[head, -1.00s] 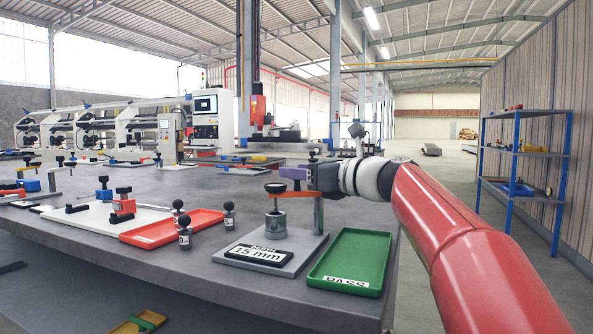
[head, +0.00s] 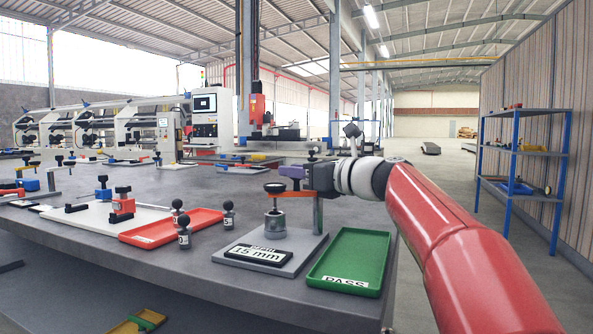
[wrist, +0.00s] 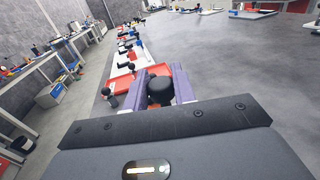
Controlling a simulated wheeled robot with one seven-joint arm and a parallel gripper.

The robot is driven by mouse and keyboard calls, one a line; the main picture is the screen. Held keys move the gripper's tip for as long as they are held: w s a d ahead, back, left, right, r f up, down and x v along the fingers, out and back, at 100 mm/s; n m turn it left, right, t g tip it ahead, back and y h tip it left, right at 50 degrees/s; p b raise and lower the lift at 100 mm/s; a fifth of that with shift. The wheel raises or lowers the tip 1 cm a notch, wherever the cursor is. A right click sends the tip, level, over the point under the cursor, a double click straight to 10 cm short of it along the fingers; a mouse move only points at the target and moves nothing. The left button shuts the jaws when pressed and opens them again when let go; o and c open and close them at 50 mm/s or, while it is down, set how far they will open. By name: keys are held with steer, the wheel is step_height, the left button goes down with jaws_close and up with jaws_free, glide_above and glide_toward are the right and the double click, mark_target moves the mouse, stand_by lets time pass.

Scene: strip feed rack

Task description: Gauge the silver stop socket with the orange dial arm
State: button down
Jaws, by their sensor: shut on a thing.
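The silver stop socket (head: 275,222) stands upright on a grey gauge plate (head: 299,258) with a "15 mm" depth label. A dark round dial (head: 274,187) sits above the socket on a narrow stem. The orange dial arm (head: 318,212) stands at the right of the socket, with its upper part close to my gripper. My gripper (head: 287,172) has purple fingers and is just above and right of the dial. In the wrist view it is shut on a round black knob (wrist: 159,88). Where the knob joins the dial arm is hidden.
A green PASS tray (head: 383,268) lies right of the plate, by the table edge. A red tray (head: 165,229) and several black-ball pegs, one (head: 228,216) near the plate, lie to the left. The table behind is mostly clear.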

steer(key=shift+r+n+g+p, duration=0.1)
steer(key=shift+n+g+p, duration=0.25)
steer(key=shift+p, duration=0.3)
steer(key=shift+s, duration=0.1)
steer(key=c, duration=1.2)
jaws_free()
steer(key=shift+o, duration=0.2)
steer(key=v, duration=0.7)
steer(key=shift+d+f+b, duration=0.25)
steer(key=shift+d+b, duration=0.1)
steer(key=shift+b, duration=0.05)
steer(key=shift+s, duration=0.15)
